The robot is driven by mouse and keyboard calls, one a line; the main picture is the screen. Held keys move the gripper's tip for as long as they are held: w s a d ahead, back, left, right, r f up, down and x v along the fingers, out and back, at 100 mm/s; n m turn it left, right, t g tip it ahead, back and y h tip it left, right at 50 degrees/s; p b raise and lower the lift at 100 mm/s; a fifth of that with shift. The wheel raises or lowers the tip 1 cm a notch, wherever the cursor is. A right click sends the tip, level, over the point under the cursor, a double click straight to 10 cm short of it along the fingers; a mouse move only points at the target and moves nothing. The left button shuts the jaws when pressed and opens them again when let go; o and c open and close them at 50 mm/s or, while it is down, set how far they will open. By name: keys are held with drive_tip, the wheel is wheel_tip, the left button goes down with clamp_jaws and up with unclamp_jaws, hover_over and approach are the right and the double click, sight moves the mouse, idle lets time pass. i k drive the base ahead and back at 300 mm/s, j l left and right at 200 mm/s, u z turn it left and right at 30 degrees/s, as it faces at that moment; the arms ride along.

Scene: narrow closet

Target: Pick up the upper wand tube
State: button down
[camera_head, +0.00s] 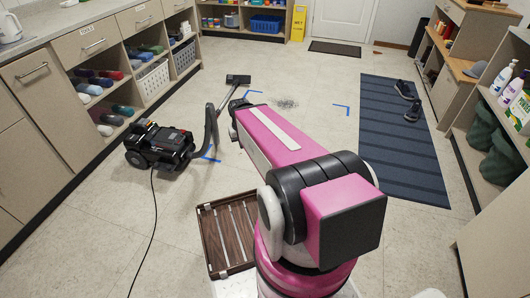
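A black canister vacuum cleaner (160,146) with red details stands on the floor left of centre. A dark, upright curved piece (211,130), a hose or handle, rises just right of it. A floor head (238,79) lies farther back, and a thin dark tube (227,97) runs from it toward the curved piece. I cannot tell which part is the upper wand tube; some of it may be hidden behind my pink arm. My arm reaches forward over the floor, and its far end is close to the tube in the picture. My gripper is not visible.
A brown slatted tray (228,234) lies near my base. A black cord (151,232) crosses the left floor. Cabinets (42,128) line the left; shelves (488,110) and a blue striped mat (397,145) with shoes are right.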

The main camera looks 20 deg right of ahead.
sight(219, 110)
drive_tip(key=i+l+z, duration=0.1)
drive_tip(key=i+l, duration=0.2)
drive_tip(key=i, duration=0.2)
drive_tip(key=i+l, duration=0.25)
drive_tip(key=i, duration=0.25)
drive_tip(key=i+l+z, duration=0.15)
drive_tip(key=i+l, duration=0.15)
drive_tip(key=i, duration=0.2)
drive_tip(key=i+l, duration=0.2)
drive_tip(key=i, duration=0.3)
drive_tip(key=i+l+z, duration=0.15)
drive_tip(key=i, duration=0.35)
drive_tip(key=i+l+z, duration=0.1)
drive_tip(key=i, duration=0.4)
drive_tip(key=l, duration=0.1)
